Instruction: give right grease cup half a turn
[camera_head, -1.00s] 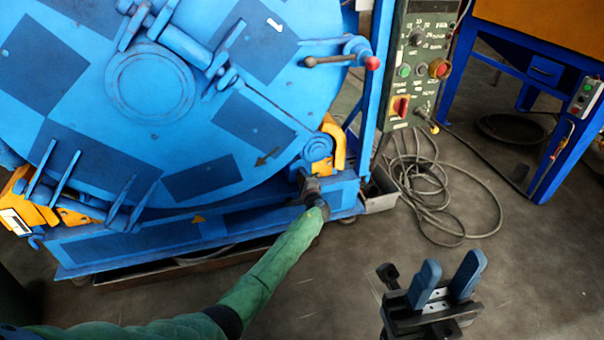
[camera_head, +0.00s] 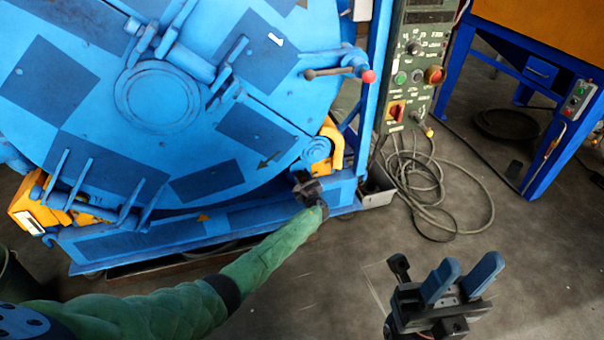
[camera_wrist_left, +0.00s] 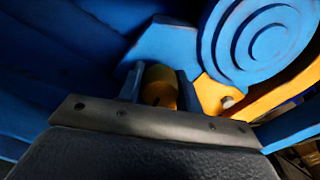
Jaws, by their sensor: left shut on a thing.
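The right grease cup (camera_wrist_left: 160,85) shows in the left wrist view as a small brass-yellow rounded piece between my left fingers. My left gripper (camera_wrist_left: 160,92) is shut on it, with one dark blue finger on each side. In the head view my left gripper (camera_head: 305,182) is at the right end of the blue machine's lower frame, below the orange bracket. The cup is hidden there behind the gripper. My right gripper (camera_head: 459,279) is open and empty over the floor at the lower right, its two blue fingers apart.
The blue drum machine (camera_head: 157,97) fills the upper left. A control panel (camera_head: 412,62) stands to its right, with coiled cables (camera_head: 430,200) on the floor below. A blue-legged table (camera_head: 548,150) is at the right. The floor around my right gripper is clear.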

